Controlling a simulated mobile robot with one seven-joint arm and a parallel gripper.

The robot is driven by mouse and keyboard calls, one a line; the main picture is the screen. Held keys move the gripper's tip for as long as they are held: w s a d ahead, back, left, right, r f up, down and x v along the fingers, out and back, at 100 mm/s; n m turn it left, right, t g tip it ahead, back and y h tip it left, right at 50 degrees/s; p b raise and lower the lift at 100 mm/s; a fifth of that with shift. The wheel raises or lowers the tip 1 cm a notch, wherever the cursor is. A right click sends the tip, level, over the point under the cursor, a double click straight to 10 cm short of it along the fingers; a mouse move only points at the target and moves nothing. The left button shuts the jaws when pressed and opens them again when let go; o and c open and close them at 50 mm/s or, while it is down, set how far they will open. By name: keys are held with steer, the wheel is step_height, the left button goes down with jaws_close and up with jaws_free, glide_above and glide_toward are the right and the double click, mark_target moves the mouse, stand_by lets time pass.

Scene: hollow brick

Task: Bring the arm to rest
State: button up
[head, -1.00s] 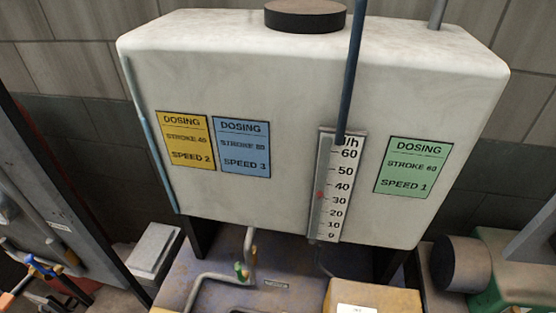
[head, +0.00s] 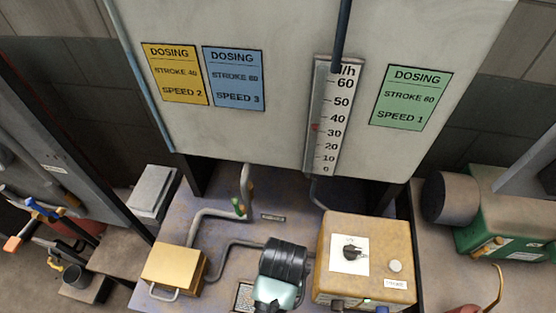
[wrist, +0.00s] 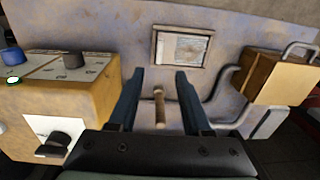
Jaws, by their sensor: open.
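My gripper (wrist: 158,78) shows in the wrist view with its two dark fingers apart. A short brown peg (wrist: 159,106) stands in the gap between them, with clear space on both sides. In the head view, a black ribbed part with a teal end in front of the tank appears to be part of my arm. My fingers are hidden there. The yellow control box (head: 362,292) is close to its right. In the wrist view this box (wrist: 95,103) is left of my fingers.
A brass box (head: 173,265) with a handle stands left on the rusty base plate (head: 222,272); grey pipes run beside it. The white tank (head: 285,120) with its scale (head: 318,140) rises behind. A framed plate (wrist: 181,48) lies beyond my fingers. A green machine (head: 500,225) stands right.

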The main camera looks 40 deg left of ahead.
steer(key=shift+r, duration=0.85)
steer(key=w+r+m+t+y+b, duration=0.15)
steer(key=w+r+t, duration=0.65)
steer(key=w+r, duration=0.9)
steer(key=w+d+r+m+t, duration=0.15)
steer(key=w+r+t, duration=0.25)
steer(key=r, duration=0.5)
steer(key=w+d+r+t, duration=0.2)
steer(key=w+r+t, duration=0.1)
steer(key=r, duration=0.5)
steer(key=s+d+r+m+t, duration=0.1)
steer(key=s+d+r+t, duration=0.2)
steer(key=r, duration=0.7)
steer(key=s+d+r+m+t+h, duration=0.1)
steer(key=s+d+r+t, duration=0.2)
steer(key=r, duration=0.8)
steer(key=s+d+r+m+t+h+b, duration=0.1)
steer(key=s+d+r+t, duration=0.2)
steer(key=s+r+t, duration=0.3)
step_height(320, 180, up, 5)
steer(key=shift+d+f+t, duration=0.2)
steer(key=shift+d+t, duration=0.1)
steer(key=shift+d, duration=0.1)
